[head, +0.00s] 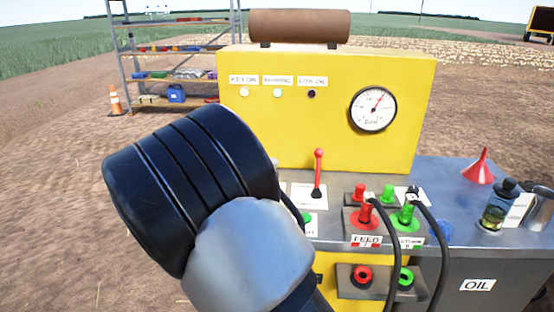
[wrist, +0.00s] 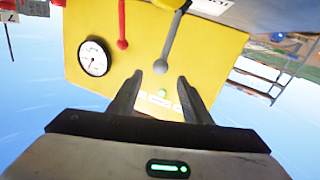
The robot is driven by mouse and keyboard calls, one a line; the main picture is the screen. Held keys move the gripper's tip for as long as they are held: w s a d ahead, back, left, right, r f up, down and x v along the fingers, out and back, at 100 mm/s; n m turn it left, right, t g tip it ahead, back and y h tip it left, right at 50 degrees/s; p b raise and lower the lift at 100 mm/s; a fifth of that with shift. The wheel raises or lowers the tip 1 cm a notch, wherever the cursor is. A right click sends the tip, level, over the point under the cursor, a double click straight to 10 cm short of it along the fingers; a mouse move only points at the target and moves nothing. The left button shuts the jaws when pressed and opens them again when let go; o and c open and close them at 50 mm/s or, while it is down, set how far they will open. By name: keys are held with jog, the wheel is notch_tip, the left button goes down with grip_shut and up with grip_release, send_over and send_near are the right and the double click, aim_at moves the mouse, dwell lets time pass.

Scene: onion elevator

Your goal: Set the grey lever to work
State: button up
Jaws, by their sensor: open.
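The grey lever (wrist: 172,38) shows in the upside-down wrist view, a thin rod with a round grey knob at its end. My gripper (wrist: 160,79) is open, with one dark finger on each side of the line of the lever. The knob appears between and slightly beyond the fingertips; I cannot tell how far apart they are in depth. Nothing is held. In the head view my arm hides the grey lever and my gripper.
A red lever (head: 318,168) stands upright beside it on the yellow machine (head: 330,72). Red and green hose couplings (head: 366,208), a red funnel (head: 481,168) and a bottle (head: 498,205) are to the right. A dial gauge (head: 373,109) is on the panel. A shelf (head: 175,50) stands behind.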

jog(key=b+x, duration=0.1)
jog(key=x, duration=1.2)
jog(key=shift+b, duration=0.35)
jog(key=shift+w, duration=0.1)
grip_shut()
